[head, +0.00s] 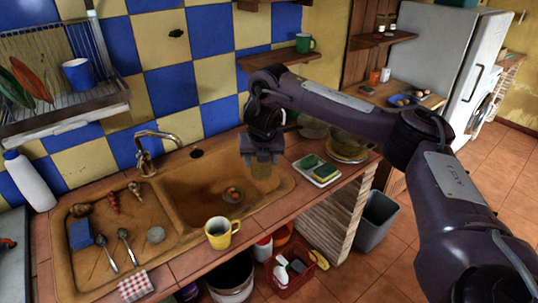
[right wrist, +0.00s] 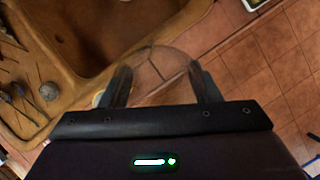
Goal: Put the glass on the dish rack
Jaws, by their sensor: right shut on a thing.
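My right gripper (head: 262,158) is shut on a clear glass (head: 262,172), above the right basin of the sink in the head view. Only the lower part of the glass shows below the fingers there. In the right wrist view, the glass's round transparent outline (right wrist: 163,62) sits between the two fingers of my right gripper (right wrist: 162,80). The dish rack (head: 75,120), a wire rack with a pale tray, hangs on the tiled wall at the upper left, well away from the glass. It holds leaf-coloured plates and a blue mug (head: 78,75). My left gripper is not in view.
The brown sink (head: 160,215) has a tap (head: 148,150) at the back and cutlery and a blue sponge in its left basin. A yellow mug (head: 222,233) stands on the front edge. A white bottle (head: 30,180) stands at the left. A sponge tray (head: 317,170) lies to the right.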

